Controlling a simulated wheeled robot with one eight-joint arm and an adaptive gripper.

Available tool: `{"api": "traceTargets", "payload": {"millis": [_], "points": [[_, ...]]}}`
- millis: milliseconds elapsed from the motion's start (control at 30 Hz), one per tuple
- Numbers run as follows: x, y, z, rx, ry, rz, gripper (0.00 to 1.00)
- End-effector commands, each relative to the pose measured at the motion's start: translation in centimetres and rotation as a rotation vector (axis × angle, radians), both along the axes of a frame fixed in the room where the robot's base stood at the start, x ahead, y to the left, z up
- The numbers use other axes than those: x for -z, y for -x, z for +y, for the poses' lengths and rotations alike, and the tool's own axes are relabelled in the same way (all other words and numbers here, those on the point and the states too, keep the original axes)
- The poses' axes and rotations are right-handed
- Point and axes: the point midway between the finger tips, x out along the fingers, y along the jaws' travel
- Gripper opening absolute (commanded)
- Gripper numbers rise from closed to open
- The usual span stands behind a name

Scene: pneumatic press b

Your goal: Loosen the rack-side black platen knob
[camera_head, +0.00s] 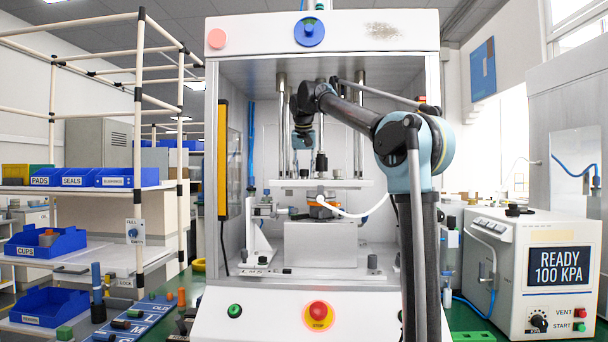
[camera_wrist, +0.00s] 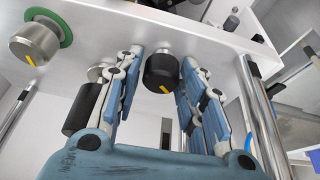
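The press has a white platen (camera_head: 335,184), and a black knob (camera_head: 321,162) stands on it near the middle. My gripper (camera_head: 303,146) hangs above the platen, just left of that knob in the head view. In the wrist view a black knob (camera_wrist: 160,72) with a yellow mark lies between the fingertips of my gripper (camera_wrist: 163,58). The fingers are spread on both sides of it, and I cannot tell whether they touch it. A black cylinder (camera_wrist: 82,112) sits partly hidden behind the left finger. A silver knob (camera_wrist: 36,44) with a yellow mark and green ring is at upper left.
A shiny guide post (camera_wrist: 262,115) stands close to the right finger. A white hose (camera_head: 352,213) curves below the platen. The storage rack (camera_head: 139,120) is on the left. A control box (camera_head: 535,270) reading "READY 100 KPA" stands right. A red stop button (camera_head: 318,310) is in front.

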Motion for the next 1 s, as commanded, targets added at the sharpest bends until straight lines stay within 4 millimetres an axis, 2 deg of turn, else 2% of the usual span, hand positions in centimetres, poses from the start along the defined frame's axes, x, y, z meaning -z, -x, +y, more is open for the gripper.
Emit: {"api": "traceTargets", "payload": {"millis": [33,100,567,1000], "points": [[0.0,0.0,0.0,0.0,0.0,0.0,0.17],[0.0,0.0,-0.01,0.0,0.0,0.0,0.04],[0.0,-0.01,-0.09,-0.075,0.0,0.0,0.04],[0.0,-0.04,-0.14,-0.42,-0.001,0.0,0.04]]}}
